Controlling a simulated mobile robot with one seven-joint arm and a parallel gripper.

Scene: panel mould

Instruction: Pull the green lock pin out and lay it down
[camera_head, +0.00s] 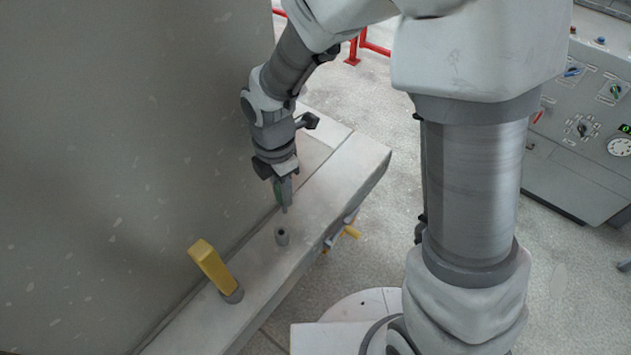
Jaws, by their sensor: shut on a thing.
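My gripper (284,178) points down above the pale ledge of the mould (315,215). It is shut on the green lock pin (278,192). The pin's grey tip (286,208) points down and appears clear of the ledge, just behind a short grey socket (282,237) with a dark open top. My gripper hides the upper part of the pin.
A yellow handle (211,267) leans from a grey collar on the ledge at the front left. A tall grey panel (130,140) rises along the ledge's left side. A control cabinet (585,130) stands at right. A red rail (362,45) is behind. The ledge's right end is bare.

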